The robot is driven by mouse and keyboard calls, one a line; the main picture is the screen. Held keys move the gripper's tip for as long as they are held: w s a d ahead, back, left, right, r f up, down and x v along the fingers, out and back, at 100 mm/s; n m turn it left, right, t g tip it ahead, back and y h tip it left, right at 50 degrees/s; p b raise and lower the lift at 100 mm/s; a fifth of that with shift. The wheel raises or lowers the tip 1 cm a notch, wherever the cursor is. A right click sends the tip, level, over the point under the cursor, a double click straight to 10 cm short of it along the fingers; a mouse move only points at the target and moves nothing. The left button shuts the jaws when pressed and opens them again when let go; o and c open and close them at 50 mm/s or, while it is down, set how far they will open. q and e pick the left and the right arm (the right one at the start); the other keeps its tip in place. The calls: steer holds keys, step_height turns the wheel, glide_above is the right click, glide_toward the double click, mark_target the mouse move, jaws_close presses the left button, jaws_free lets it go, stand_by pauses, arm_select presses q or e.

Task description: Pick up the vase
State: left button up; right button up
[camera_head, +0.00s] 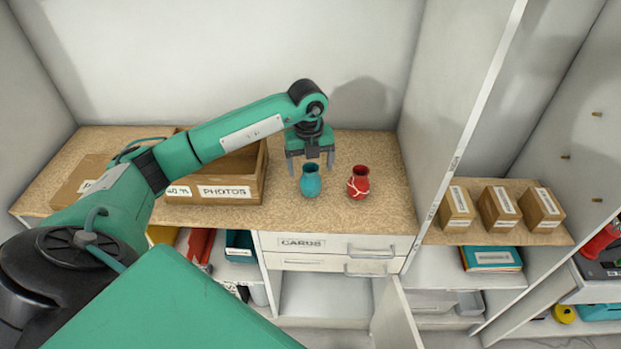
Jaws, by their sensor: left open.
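Two small vases stand upright on the tan shelf top in the head view. The teal vase (311,180) is on the left. The red vase (358,182) with pale crack-like lines is just to its right, with a small gap between them. My left gripper (311,163) is open, pointing down, with its fingers above and around or just behind the teal vase's mouth. I cannot tell whether the fingers touch it. My right gripper is not in view.
A wooden box (217,191) labelled PHOTOS stands left of the vases. A white divider panel (462,110) rises to the right, with several cardboard boxes (498,207) beyond it. Drawers (330,245) lie below the shelf top, and a cabinet door (394,318) hangs open beneath. Shelf surface right of the red vase is clear.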

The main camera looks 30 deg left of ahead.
mark_target(310, 180)
arm_select(q)
steer(key=shift+f, duration=0.75)
steer(key=shift+w+f+p, duration=0.1)
steer(key=shift+f+p, duration=0.5)
steer(key=shift+p, duration=0.1)
steer(key=f, duration=0.1)
steer(key=f+p, duration=0.1)
steer(key=f, duration=0.1)
steer(key=shift+w+a+f+p, duration=0.15)
steer(key=shift+a+f+p, duration=0.05)
steer(key=shift+p, duration=0.1)
steer(key=shift+f, duration=0.4)
steer(key=shift+c, duration=0.4)
steer(key=c, duration=1.1)
